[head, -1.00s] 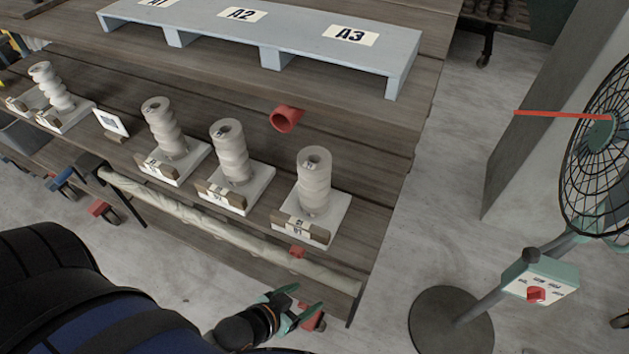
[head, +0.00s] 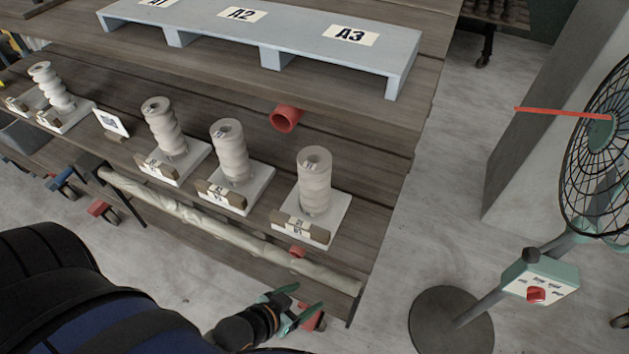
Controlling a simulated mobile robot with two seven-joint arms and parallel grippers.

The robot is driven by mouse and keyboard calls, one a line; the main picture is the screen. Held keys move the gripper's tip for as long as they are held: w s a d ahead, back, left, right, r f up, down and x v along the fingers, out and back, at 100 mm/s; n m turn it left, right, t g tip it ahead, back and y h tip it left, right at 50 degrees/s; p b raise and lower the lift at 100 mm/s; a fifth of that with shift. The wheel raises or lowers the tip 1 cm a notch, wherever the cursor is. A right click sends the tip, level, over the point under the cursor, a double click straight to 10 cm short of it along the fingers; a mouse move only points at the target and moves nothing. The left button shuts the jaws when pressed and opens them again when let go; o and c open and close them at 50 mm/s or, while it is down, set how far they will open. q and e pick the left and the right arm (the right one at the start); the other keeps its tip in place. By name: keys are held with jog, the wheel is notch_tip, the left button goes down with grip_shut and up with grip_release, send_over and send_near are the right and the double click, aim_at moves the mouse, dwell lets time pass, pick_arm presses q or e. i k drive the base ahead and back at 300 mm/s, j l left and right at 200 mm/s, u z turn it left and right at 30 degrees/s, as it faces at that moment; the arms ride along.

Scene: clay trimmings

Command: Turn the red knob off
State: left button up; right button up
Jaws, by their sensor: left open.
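The red knob (head: 536,294) sits on the front of a small white and green control box (head: 540,277) on the stand of a fan (head: 600,140) at the right of the head view. Small markings line the panel above the knob, too small to read. My left gripper (head: 302,307) is open, with green fingers, at the bottom centre near the table's front edge. It is well to the left of the knob, apart from it, and nothing shows between its fingers. My right gripper is not in view.
The wooden table (head: 390,150) holds several white clay coils on plates, a red cup-like piece (head: 286,118) and a grey raised shelf (head: 300,40). The fan's round dark base (head: 450,320) stands on the floor. Clear floor (head: 410,240) lies between table and fan.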

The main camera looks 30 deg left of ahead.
aim_at(535, 294)
jog(key=u, duration=1)
jog(key=k+j+z, duration=0.15)
jog(key=z, duration=1.7)
jog(key=l+u, duration=0.15)
